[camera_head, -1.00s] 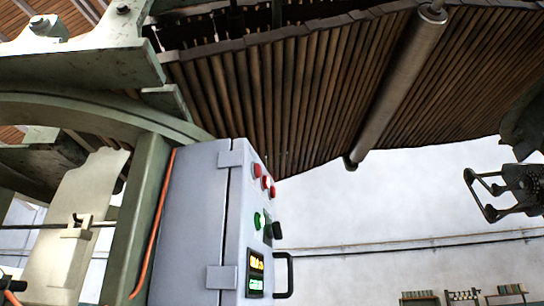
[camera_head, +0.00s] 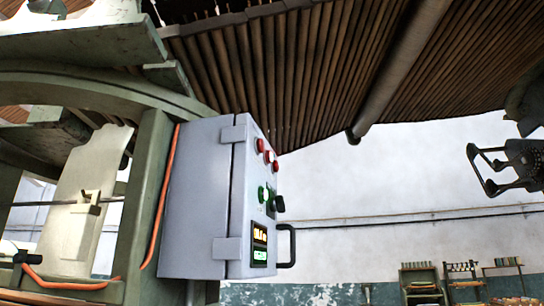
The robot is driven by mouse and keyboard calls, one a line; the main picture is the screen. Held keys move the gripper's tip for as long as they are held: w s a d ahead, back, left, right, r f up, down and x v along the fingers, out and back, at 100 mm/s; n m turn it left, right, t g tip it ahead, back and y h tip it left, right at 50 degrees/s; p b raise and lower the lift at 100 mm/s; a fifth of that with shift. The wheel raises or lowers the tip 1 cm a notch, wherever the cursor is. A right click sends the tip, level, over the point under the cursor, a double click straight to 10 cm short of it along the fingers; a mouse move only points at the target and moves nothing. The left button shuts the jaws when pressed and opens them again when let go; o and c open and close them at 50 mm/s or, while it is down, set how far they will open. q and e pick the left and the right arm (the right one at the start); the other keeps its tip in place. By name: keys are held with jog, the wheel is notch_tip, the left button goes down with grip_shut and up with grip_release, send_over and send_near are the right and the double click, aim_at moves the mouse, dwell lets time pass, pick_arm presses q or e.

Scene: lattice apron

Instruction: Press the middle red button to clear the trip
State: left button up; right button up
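A grey control box (camera_head: 195,205) is mounted on the green machine frame, left of centre. Its narrow front face, seen at a steep angle, carries a slanting row of red buttons: an upper one (camera_head: 260,145), a middle one (camera_head: 267,157) with a pale rim, and a lower one (camera_head: 276,167). My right gripper (camera_head: 479,170) is at the right edge, open and empty, with its two fingers apart. It is well to the right of the box and touches nothing. My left gripper is not in view.
Below the red buttons are a green button (camera_head: 262,193), a black knob (camera_head: 279,203), a lit display (camera_head: 259,235) and a black handle (camera_head: 287,246). A slatted apron (camera_head: 290,70) with a roller (camera_head: 400,65) hangs overhead. Shelves (camera_head: 420,285) stand far back. Space between box and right gripper is clear.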

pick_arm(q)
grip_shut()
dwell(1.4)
